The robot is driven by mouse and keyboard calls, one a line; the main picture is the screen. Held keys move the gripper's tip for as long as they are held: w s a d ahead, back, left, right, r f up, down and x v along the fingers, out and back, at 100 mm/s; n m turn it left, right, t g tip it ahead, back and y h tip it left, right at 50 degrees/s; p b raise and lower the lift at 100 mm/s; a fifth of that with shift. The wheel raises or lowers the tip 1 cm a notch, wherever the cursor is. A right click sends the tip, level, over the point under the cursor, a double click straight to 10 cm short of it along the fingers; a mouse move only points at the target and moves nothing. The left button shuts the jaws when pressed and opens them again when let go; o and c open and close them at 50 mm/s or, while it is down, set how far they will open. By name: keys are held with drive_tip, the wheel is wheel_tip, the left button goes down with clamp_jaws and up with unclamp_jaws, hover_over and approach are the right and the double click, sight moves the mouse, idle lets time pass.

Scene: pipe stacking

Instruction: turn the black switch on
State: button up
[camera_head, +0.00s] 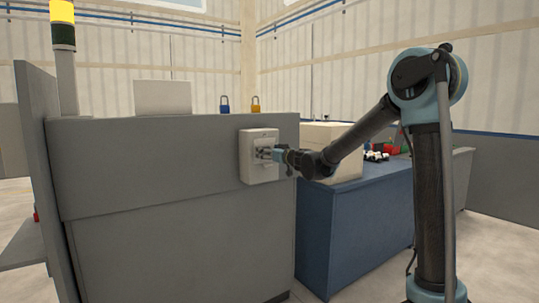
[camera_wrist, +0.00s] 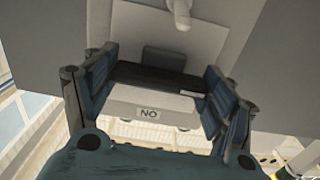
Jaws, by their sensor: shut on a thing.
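A pale switch box (camera_head: 261,175) is mounted on the upper right of the grey cabinet's front in the head view. My gripper (camera_head: 272,155) reaches it from the right, and its fingers are at the box's face. In the wrist view, the black switch (camera_wrist: 160,78) lies between the two blue-grey fingers of my gripper, which are shut on it. A label reading "NO" in this view (camera_wrist: 148,113), which is "ON" upside down, shows below the switch. The fingers hide most of the switch in the head view, and its exact position is hard to tell.
The grey cabinet (camera_head: 180,235) fills the left and middle of the head view. A beacon with a lit yellow top (camera_head: 62,12) stands at its left. A blue padlock (camera_head: 224,104) and a yellow padlock (camera_head: 255,104) show above it. A blue workbench (camera_head: 345,235) stands to the right.

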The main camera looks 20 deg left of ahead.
drive_tip(key=shift+m, duration=0.3)
drive_tip(key=m, duration=0.5)
drive_tip(key=shift+w+d, duration=0.1)
drive_tip(key=shift+w, duration=0.1)
drive_tip(key=shift+c, duration=0.2)
drive_tip(key=m, duration=0.6)
drive_tip(key=shift+w+d+f, duration=0.1)
drive_tip(key=shift+m, duration=0.3)
drive_tip(key=o, duration=1.1)
drive_tip(key=v, duration=1.2)
drive_tip(key=shift+f, duration=0.1)
